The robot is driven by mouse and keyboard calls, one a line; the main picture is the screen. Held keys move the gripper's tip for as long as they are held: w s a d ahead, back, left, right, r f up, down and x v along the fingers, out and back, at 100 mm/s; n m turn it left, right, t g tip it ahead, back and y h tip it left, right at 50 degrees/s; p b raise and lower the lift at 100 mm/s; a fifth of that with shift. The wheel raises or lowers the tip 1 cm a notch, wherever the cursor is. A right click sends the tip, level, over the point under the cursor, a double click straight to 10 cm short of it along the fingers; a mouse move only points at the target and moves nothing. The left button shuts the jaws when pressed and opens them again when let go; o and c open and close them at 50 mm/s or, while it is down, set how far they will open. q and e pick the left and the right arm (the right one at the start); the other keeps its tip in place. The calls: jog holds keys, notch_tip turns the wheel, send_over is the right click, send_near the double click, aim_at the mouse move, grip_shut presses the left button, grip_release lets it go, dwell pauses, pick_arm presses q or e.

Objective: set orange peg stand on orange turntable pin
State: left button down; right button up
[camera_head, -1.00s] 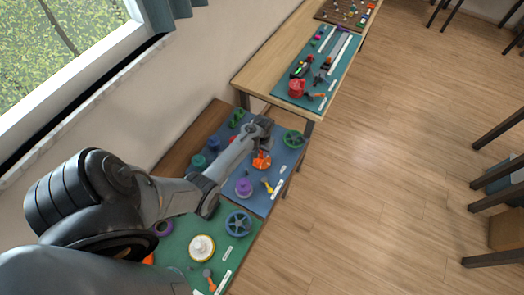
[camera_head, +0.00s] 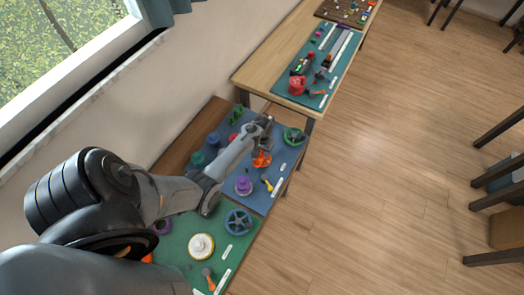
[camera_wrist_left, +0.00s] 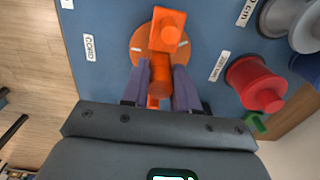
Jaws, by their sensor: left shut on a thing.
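The orange turntable (camera_wrist_left: 138,46) is a round disc on the blue mat, seen from above in the left wrist view; it also shows in the head view (camera_head: 262,160). The orange peg stand (camera_wrist_left: 160,72) is between the fingers of my left gripper (camera_wrist_left: 158,88), which is shut on it. A blocky orange end of what looks like the same piece stands over the disc. The piece overlaps the disc in this view, hiding the pin, and I cannot tell whether the two touch. In the head view, my left gripper (camera_head: 261,146) is just above the turntable. My right gripper is not in view.
A red spool (camera_wrist_left: 256,84) and grey spools stand to the right on the blue mat (camera_wrist_left: 108,62). In the head view, a green wheel (camera_head: 294,136), a purple piece (camera_head: 243,185) and a yellow-handled tool (camera_head: 267,184) lie close by. A green mat (camera_head: 180,240) is nearer.

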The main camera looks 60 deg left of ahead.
pick_arm(q)
jog(key=shift+f, duration=0.25)
jog(key=shift+f+b, duration=0.45)
jog(key=shift+f, duration=0.05)
jog(key=c, duration=0.8)
grip_release()
jog(key=shift+r, duration=0.1)
notch_tip(320, 180, up, 2)
jog(key=shift+r+p, duration=0.1)
jog(key=shift+p, duration=1.15)
notch_tip(320, 180, up, 6)
jog(key=p, duration=0.6)
jog(key=shift+f, duration=0.2)
